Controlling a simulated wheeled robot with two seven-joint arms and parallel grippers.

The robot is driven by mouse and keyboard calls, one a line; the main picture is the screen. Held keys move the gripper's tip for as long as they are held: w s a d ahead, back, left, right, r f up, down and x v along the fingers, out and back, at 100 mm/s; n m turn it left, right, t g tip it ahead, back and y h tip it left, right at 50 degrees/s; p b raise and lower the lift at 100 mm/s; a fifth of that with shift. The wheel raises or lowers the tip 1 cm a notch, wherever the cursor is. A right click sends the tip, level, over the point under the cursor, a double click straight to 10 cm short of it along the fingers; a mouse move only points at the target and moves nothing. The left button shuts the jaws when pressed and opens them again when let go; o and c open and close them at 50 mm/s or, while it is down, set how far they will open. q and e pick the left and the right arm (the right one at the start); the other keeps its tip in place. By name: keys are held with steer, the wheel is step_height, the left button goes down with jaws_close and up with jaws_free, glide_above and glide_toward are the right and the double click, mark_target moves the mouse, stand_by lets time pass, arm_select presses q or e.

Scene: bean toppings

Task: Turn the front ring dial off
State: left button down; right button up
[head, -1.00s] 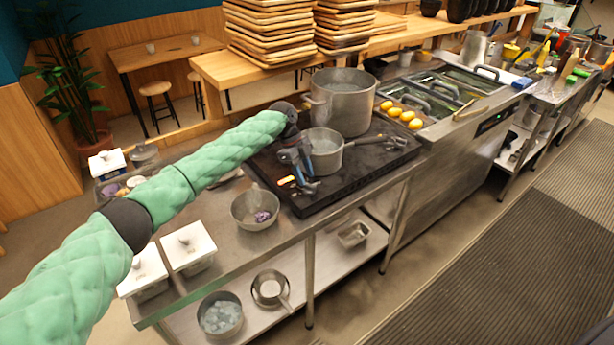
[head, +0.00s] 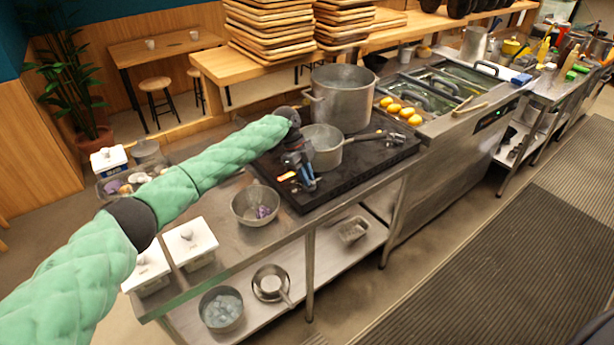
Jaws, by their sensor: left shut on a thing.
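The black stove (head: 370,160) stands on the steel counter, with a small lit orange mark (head: 286,176) near its front left edge. My left gripper (head: 308,186) reaches down to the stove's front edge, just right of this mark. Its fingers are closed together on the front ring dial, which the fingers hide almost wholly. I cannot tell the dial's angle. A steel saucepan (head: 325,150) sits on the stove right behind the gripper, its handle pointing right. My right gripper is out of view.
A large steel pot (head: 343,98) stands behind the saucepan. A steel bowl (head: 252,208) with purple bits sits on the counter left of the stove. White lidded containers (head: 188,245) stand at the front left. Floor before the counter is clear.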

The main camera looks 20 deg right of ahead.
arm_select(q)
steer(key=shift+n, duration=0.3)
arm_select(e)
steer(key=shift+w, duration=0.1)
arm_select(q)
steer(key=shift+s+f+n+h, duration=0.1)
steer(key=shift+n+h, duration=0.2)
steer(key=shift+n, duration=0.2)
steer(key=n+t, duration=0.1)
steer(key=n, duration=0.2)
steer(key=shift+s+a+h, duration=0.1)
steer(key=shift+a+h, duration=0.05)
steer(key=shift+h, duration=0.15)
steer(key=shift+s+n+t, duration=0.1)
steer(key=shift+n+t, duration=0.5)
steer(key=shift+n, duration=0.6)
steer(key=shift+n+t+p, duration=0.3)
steer(key=shift+n+p, duration=0.05)
steer(key=shift+n, duration=0.65)
steer(key=c, duration=1.4)
jaws_free()
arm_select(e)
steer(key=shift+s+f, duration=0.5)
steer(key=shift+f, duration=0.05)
